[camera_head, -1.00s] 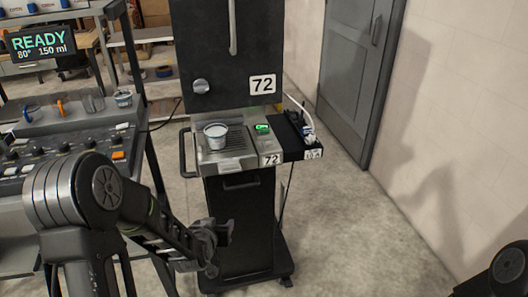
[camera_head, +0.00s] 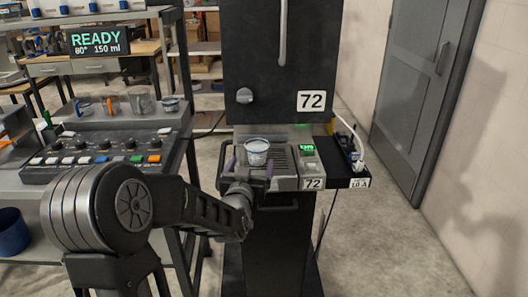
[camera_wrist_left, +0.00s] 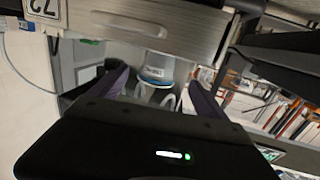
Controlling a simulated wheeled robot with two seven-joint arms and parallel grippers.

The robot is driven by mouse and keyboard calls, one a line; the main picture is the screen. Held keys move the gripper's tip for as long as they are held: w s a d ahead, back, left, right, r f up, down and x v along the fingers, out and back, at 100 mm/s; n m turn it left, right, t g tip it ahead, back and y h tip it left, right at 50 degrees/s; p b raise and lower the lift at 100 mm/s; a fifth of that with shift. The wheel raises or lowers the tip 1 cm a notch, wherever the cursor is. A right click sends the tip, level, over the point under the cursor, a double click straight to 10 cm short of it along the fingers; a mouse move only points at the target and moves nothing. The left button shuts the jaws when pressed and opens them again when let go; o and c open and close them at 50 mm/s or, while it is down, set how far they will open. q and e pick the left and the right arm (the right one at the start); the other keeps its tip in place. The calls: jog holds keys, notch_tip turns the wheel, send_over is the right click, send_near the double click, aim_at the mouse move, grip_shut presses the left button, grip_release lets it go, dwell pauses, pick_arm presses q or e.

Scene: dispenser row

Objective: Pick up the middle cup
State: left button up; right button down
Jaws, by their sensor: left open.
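A white cup with a blue band (camera_head: 256,152) stands upright on the metal drip tray of the black dispenser marked 72 (camera_head: 283,60). In the left wrist view the cup (camera_wrist_left: 157,66) shows in the gap between my left gripper's two dark purple fingers. My left gripper (camera_head: 250,170) is open and empty at the tray's front edge, its fingers pointing toward the cup. In the left wrist view the gripper (camera_wrist_left: 158,88) has its fingers spread wide, with no visible contact on the cup. My right gripper is not in view.
A dark side shelf (camera_head: 345,168) with a white cable juts out right of the tray. A grey door (camera_head: 425,80) stands farther right.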

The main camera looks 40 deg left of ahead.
aim_at(255, 156)
pick_arm(q)
jog(key=shift+w+a+f, duration=0.1)
jog(key=shift+w, duration=0.15)
jog(key=shift+s, duration=0.15)
jog(key=shift+x, duration=1.35)
jog(key=shift+w+a+p, duration=0.1)
jog(key=shift+w+p, duration=0.25)
jog(key=shift+w, duration=0.2)
jog(key=x, duration=0.4)
jog(key=shift+p, duration=0.35)
